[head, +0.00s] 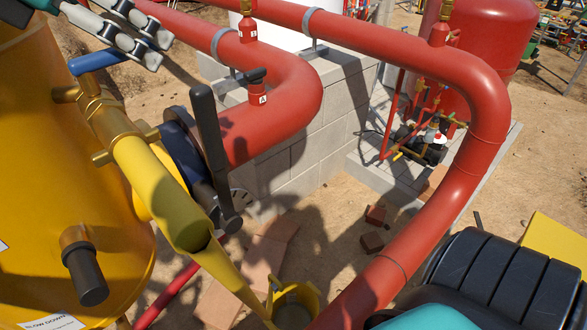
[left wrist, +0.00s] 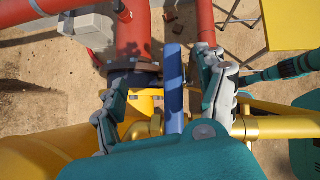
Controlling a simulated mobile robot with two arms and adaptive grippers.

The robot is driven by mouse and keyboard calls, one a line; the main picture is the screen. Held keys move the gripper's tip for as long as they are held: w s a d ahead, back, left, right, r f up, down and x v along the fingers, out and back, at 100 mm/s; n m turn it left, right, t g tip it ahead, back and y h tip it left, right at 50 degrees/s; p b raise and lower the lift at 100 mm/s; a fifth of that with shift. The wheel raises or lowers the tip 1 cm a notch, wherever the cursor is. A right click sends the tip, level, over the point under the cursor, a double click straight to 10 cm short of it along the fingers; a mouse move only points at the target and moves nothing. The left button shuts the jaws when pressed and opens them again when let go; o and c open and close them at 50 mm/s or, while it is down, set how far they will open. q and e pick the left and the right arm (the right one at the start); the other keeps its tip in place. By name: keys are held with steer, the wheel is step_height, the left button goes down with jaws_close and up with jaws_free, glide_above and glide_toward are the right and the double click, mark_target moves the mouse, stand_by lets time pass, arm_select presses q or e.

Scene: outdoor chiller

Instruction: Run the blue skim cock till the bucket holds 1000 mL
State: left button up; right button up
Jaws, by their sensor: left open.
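The blue skim cock handle (head: 97,61) sits on a brass valve on the yellow tank (head: 60,190). My left gripper (head: 158,50) is at the handle, its fingers open. In the left wrist view the blue handle (left wrist: 174,92) stands between the spread fingers of the left gripper (left wrist: 163,62), with gaps on both sides. A yellow bucket (head: 312,298) stands on the ground at the bottom, partly cut off. A yellow strip runs from the spout end towards it; I cannot tell whether it is liquid or solid. The level inside is unclear. My right gripper does not show.
A black lever (head: 208,140) and dark flange stand close beside the brass spout (head: 140,160). Thick red pipes (head: 470,180) cross the middle and right. A grey block wall (head: 315,125) lies behind. Loose bricks (head: 371,241) lie on the sandy ground.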

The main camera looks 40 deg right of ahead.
mark_target(88, 55)
arm_select(q)
steer(key=p+v, duration=0.2)
steer(key=v, duration=0.5)
steer(key=shift+d, duration=0.1)
steer(key=shift+a+r, duration=0.2)
steer(key=v, duration=1.1)
steer(key=shift+a+r, duration=0.2)
steer(key=shift+r, duration=0.05)
